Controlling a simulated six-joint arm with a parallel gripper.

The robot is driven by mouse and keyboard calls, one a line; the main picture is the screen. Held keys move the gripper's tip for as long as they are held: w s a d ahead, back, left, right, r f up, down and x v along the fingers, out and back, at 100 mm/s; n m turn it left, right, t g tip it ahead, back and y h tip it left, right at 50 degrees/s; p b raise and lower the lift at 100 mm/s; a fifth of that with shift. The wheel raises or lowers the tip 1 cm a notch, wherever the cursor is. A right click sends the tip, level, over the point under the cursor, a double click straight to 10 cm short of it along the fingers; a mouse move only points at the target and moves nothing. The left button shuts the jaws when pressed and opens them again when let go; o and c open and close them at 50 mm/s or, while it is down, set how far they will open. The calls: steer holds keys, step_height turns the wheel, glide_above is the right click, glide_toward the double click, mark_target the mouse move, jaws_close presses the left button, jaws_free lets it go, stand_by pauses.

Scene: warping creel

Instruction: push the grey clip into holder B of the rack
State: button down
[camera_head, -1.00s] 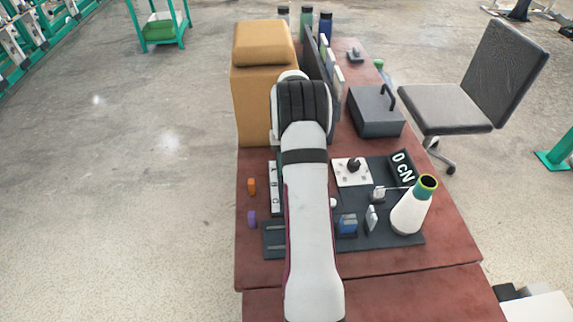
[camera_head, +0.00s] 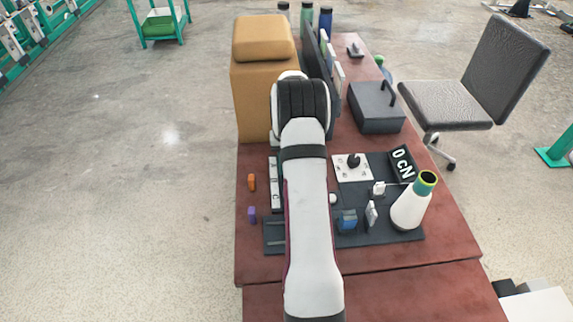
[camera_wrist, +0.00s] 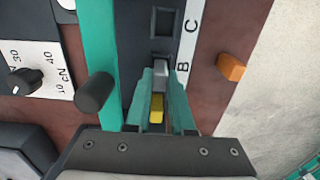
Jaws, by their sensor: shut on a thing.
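In the wrist view my gripper (camera_wrist: 160,80) has its teal fingers shut on the grey clip (camera_wrist: 162,76), a small grey block at the fingertips. The clip is at the dark opening of holder B (camera_wrist: 160,60), beside the letter B on the rack's white label strip (camera_wrist: 187,48). How deep it sits cannot be told. A yellow piece (camera_wrist: 156,108) shows between the fingers, nearer the wrist; what it belongs to is unclear. The square holder beside C (camera_wrist: 164,22) looks empty. In the head view my arm hides the gripper and clip; part of the rack (camera_head: 275,185) shows.
An orange piece (camera_wrist: 231,67) lies on the table right of the rack; a purple piece (camera_head: 252,214) lies near it. A dark round post (camera_wrist: 95,92) stands left of my fingers. A dial plate (camera_wrist: 35,68) is farther left. A yarn cone (camera_head: 408,208) stands at the right.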

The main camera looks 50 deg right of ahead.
steer(key=shift+f, duration=0.2)
steer(key=shift+c, duration=2.3)
jaws_free()
steer(key=shift+r, duration=3.55)
steer(key=shift+r, duration=0.1)
